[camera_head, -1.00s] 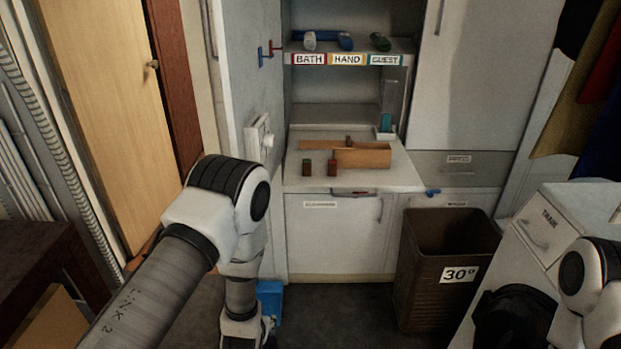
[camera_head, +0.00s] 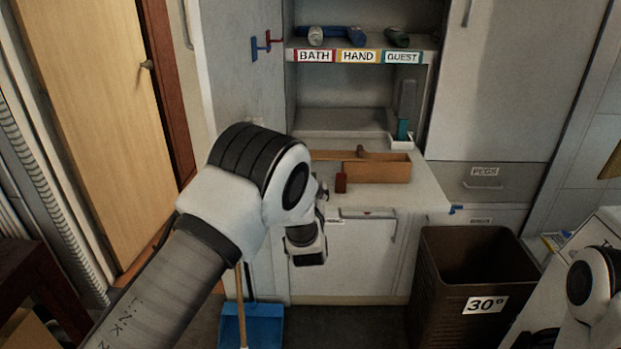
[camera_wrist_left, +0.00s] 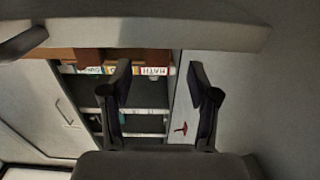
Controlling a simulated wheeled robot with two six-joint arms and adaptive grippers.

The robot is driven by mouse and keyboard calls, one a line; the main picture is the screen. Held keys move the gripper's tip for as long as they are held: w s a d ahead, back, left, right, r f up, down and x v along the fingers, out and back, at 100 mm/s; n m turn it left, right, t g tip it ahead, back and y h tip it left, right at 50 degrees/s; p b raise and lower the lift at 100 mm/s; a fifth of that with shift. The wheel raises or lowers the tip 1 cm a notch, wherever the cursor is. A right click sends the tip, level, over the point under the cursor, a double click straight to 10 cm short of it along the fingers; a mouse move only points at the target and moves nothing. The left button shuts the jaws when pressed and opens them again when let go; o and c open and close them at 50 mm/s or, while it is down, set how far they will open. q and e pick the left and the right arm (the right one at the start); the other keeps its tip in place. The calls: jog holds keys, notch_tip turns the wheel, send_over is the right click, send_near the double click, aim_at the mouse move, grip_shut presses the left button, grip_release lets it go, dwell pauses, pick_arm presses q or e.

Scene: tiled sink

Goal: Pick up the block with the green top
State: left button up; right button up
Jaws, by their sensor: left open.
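A small red-brown block (camera_head: 341,183) stands upright on the white counter (camera_head: 415,199), in front of the open wooden box (camera_head: 378,168). The block with the green top is not visible in the head view; my left arm covers the counter just left of the red-brown block. My left gripper (camera_head: 322,192) is mostly hidden behind my wrist at the counter's front edge. In the left wrist view its fingers (camera_wrist_left: 158,73) are spread with nothing between them. Brown shapes (camera_wrist_left: 90,55) lie beyond the counter edge there, too dark to tell apart. My right gripper is out of view.
A shelf (camera_head: 430,57) labelled BATH, HAND and GUEST holds rolled items above the counter. A green item (camera_head: 403,128) stands in a holder at the back right. A brown bin (camera_head: 450,290) stands at front right, and a blue dustpan (camera_head: 262,325) is on the floor.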

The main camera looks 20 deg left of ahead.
pick_arm(q)
jog(key=shift+w+d+r, duration=0.15)
jog(key=shift+r, duration=0.25)
jog(key=shift+w+r, duration=0.2)
jog(key=shift+w, duration=0.1)
jog(key=x, duration=0.5)
jog(key=shift+f+p, duration=0.35)
jog(key=shift+s+r, duration=0.15)
jog(key=shift+c, duration=1)
jog(key=c, duration=0.8)
